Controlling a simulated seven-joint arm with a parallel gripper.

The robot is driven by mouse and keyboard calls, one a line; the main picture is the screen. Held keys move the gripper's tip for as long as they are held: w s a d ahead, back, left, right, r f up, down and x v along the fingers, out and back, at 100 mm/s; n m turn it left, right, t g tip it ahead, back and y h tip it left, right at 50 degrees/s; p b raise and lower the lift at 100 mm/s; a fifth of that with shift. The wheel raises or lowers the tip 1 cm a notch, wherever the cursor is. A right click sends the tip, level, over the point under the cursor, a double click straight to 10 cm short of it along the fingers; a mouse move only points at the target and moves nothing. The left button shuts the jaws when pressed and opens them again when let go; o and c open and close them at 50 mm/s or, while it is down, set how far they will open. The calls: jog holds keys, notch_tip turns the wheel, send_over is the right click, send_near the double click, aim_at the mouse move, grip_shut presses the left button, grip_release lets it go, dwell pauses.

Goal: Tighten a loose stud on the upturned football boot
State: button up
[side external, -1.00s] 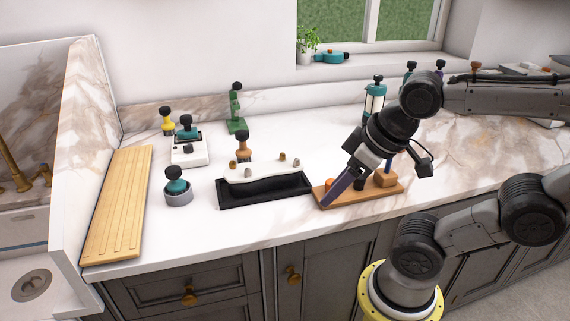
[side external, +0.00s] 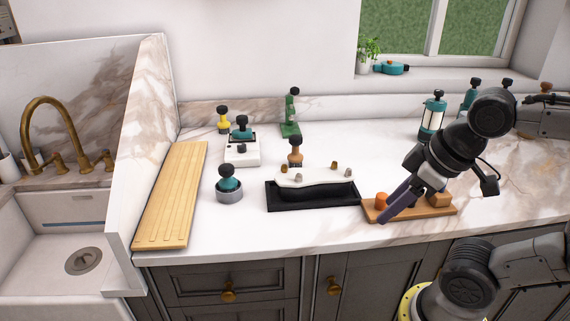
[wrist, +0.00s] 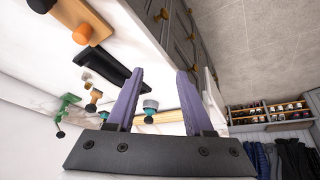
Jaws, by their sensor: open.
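The upturned boot (side external: 315,183) has a white sole facing up and a dark body, and lies in a black tray (side external: 285,208). Several brown and gold studs stand on the sole; one stud (side external: 334,168) is near its right end. I cannot tell which is loose. My gripper (side external: 390,214) has purple fingers, points down and left, and is right of the boot, in front of the wooden board. In the wrist view its fingers (wrist: 158,85) are spread with nothing held between them. An orange knob (side external: 382,199) stands on the wooden board (side external: 410,212), just left of my fingers.
A wooden block (side external: 438,200) sits on the board's right. Left of the tray is a grey round pot with a teal top (side external: 229,190), then a ribbed wooden board (side external: 170,200). Several knobbed tools stand behind. The front counter strip is clear.

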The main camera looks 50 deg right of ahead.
jog(key=w+r+n, duration=0.5)
jog(key=r, duration=0.5)
jog(key=w+d+r+n+g, duration=0.25)
jog(key=w+r, duration=0.25)
jog(key=w, duration=0.6)
jog(key=n+g, duration=0.2)
jog(key=g, duration=0.1)
send_over(284, 164)
notch_tip(284, 164, down, 8)
notch_tip(284, 164, down, 14)
jog(key=shift+s+f, duration=0.1)
grip_shut()
